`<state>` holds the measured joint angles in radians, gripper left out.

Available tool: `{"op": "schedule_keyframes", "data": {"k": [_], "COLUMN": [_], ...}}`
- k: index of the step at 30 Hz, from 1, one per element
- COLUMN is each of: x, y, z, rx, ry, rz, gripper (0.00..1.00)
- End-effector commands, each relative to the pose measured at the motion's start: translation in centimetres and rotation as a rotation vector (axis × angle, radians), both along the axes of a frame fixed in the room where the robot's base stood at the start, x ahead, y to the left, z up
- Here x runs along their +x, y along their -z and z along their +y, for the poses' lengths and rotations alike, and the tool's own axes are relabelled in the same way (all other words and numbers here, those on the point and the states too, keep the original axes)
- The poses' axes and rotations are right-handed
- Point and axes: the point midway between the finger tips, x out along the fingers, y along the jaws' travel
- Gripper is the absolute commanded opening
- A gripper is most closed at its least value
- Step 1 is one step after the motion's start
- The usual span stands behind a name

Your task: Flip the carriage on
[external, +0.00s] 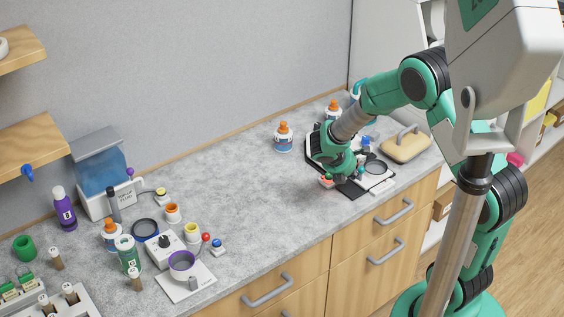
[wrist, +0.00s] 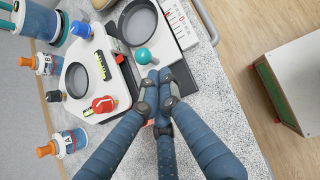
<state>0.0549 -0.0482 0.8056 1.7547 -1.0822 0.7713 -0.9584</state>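A device with two white plates, left plate (wrist: 84,110) and right plate (wrist: 165,30), stands in front of my gripper in the wrist view. Each plate bears a dark ring. I cannot tell which part is the carriage. My gripper (wrist: 157,78) is shut, its fingertips together just below the teal knob; contact is unclear. A small orange-red part behind the fingers is mostly hidden. In the external view my gripper (external: 340,178) partly covers the device (external: 375,183).
Bottles A (wrist: 65,143) and B (wrist: 40,65) stand left of the device. A beige board with a handle (external: 405,145) lies at its right in the external view. A similar white device (external: 186,280) stands at the counter's left. The middle counter is clear.

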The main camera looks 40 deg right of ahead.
Motion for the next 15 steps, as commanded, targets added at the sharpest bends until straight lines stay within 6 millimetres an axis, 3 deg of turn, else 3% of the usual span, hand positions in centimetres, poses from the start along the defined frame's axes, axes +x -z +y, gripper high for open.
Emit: {"op": "schedule_keyframes", "data": {"k": [15], "x": [0.21], "y": [0.18], "z": [-1.03], "rx": [0.0], "ry": [0.0], "rz": [0.0], "gripper": [0.0]}}
